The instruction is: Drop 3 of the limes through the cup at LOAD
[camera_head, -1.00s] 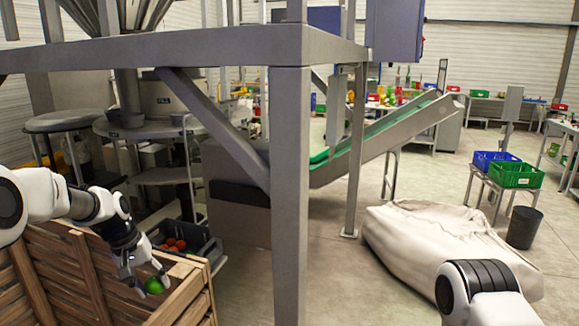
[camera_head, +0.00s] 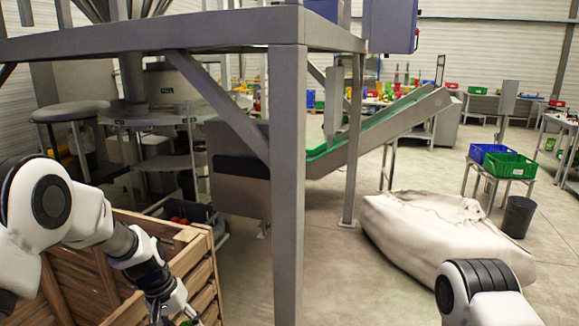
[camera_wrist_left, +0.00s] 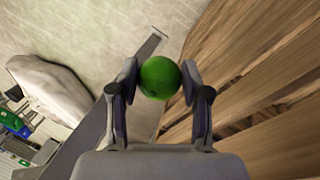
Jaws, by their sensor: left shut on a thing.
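My left gripper (camera_head: 182,312) is low in the head view, beside the right side of the slatted wooden crate (camera_head: 195,262). In the left wrist view the left gripper (camera_wrist_left: 160,76) is shut on a round green lime (camera_wrist_left: 158,80), with one finger on each side of it. Only a sliver of green shows at the bottom edge of the head view. The round machine table (camera_head: 150,117) stands behind the crate, near a unit with a small label that seems to read FILL. I cannot make out a LOAD sign or its cup. My right gripper is out of view.
A dark bin (camera_head: 205,216) with orange-red things stands behind the crate. A steel frame post (camera_head: 289,190) rises just right of the crate. A large pale sack (camera_head: 440,232) lies on the floor at right, with bare floor between it and the post.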

